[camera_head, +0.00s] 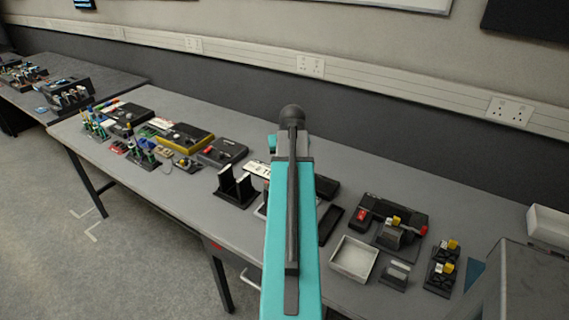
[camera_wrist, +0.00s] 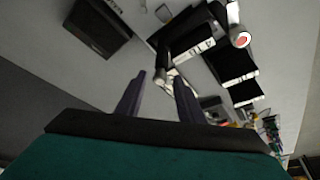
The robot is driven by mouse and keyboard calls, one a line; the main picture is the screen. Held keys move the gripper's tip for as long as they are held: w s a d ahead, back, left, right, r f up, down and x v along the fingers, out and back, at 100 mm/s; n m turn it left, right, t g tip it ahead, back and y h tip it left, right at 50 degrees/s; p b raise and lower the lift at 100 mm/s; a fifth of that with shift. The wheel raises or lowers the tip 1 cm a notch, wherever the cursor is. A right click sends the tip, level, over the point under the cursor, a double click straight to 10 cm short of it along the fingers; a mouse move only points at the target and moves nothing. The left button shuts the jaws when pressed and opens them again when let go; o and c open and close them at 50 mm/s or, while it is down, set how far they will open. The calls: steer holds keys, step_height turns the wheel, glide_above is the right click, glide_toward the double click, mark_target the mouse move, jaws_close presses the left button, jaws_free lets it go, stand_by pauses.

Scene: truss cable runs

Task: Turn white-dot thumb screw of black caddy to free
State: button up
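I cannot make out a white-dot thumb screw in either view, and I cannot tell for sure which black thing is the caddy. In the head view a black fixture (camera_head: 407,238) with red and yellow parts stands on the right of the bench. A black bracket (camera_head: 236,188) with upright plates stands left of my arm. In the wrist view my gripper (camera_wrist: 156,82) has two dark fingers apart with nothing between them. Beyond the fingertips lie a black block with white-edged parts (camera_wrist: 190,32) and a white cylinder with a red end (camera_wrist: 242,40). My teal arm hides the bench middle in the head view.
A white tray (camera_head: 354,258) and black stands with yellow knobs (camera_head: 441,268) are on the right. Several small devices crowd the left, including a yellow-edged box (camera_head: 186,138). A black box (camera_wrist: 95,27) shows in the wrist view. The bench's front strip is mostly clear.

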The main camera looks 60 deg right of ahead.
steer(key=shift+r, duration=0.15)
steer(key=b+v, duration=0.2)
steer(key=v, duration=1.1)
steer(key=shift+r, duration=0.3)
steer(key=shift+r, duration=0.1)
stand_by(0.6)
